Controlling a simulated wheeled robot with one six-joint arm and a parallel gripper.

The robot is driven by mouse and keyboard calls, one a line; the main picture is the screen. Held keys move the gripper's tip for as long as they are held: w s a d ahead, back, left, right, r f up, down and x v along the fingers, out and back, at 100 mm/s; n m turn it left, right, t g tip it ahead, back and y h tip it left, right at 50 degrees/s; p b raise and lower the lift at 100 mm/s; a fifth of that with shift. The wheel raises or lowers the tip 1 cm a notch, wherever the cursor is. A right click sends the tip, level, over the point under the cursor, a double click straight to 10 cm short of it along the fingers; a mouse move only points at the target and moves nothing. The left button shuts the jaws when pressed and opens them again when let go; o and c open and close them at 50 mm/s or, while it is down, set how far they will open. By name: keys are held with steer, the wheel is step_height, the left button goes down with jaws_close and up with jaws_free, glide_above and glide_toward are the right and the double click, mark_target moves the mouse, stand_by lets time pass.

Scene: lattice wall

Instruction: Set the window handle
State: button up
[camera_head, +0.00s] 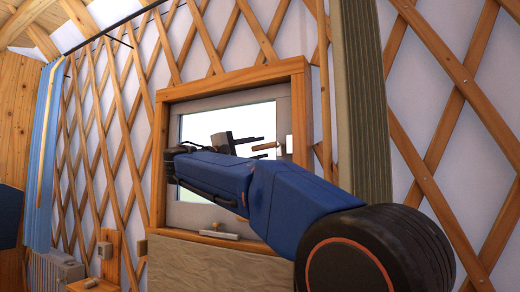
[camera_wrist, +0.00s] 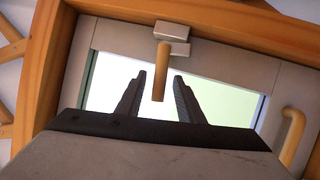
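The window handle (camera_head: 270,146) is a light wooden lever on a pale block at the right side of the window frame. It points left in the head view. In the wrist view the handle (camera_wrist: 161,75) hangs from its block (camera_wrist: 172,32) between my two dark fingers. My gripper (camera_head: 258,147) is in front of the window. In the wrist view my gripper (camera_wrist: 160,82) is open, with a visible gap on each side of the handle; how deep the handle lies between the fingers is hard to tell.
A wooden outer frame (camera_head: 232,78) surrounds the window. A second light wooden handle (camera_wrist: 292,138) shows at right in the wrist view.

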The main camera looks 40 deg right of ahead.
steer(key=shift+d+r, duration=0.1)
steer(key=shift+d, duration=0.5)
steer(key=shift+c, duration=0.3)
jaws_close()
